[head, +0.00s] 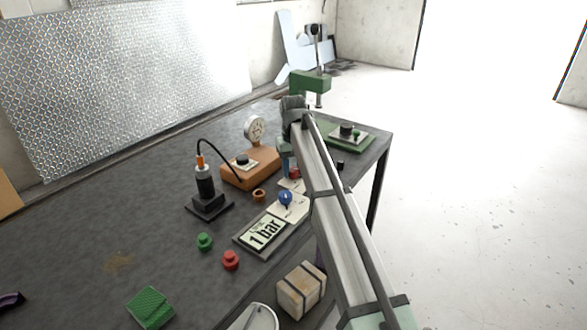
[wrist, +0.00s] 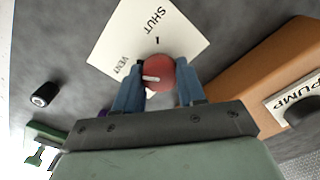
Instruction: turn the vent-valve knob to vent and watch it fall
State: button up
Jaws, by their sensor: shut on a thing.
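The red vent-valve knob (wrist: 162,70) sits on a white plate (wrist: 122,38) marked SHUT and VENT. Its white pointer line lies to the left, on the VENT side, away from the tick by SHUT. My gripper (wrist: 160,84) is shut on the knob, one blue finger on each side. In the head view the red knob (head: 294,174) shows small beside my gripper (head: 286,164), and my arm hides part of that area. A black cylinder (head: 205,182) with an orange top stands on a dark base, with a black hose to the orange pump block (head: 232,178).
A round gauge (head: 254,128) stands behind the pump block. Green (head: 204,241) and red (head: 230,260) pieces and a wooden box (head: 301,290) are nearer. The table's left is mostly clear.

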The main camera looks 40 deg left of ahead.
aim_at(294, 169)
jog(key=shift+n, duration=1.2)
jog(key=o, duration=1.1)
jog(key=shift+c, duration=0.2)
notch_tip(294, 169, up, 14)
jog(key=shift+f, duration=0.15)
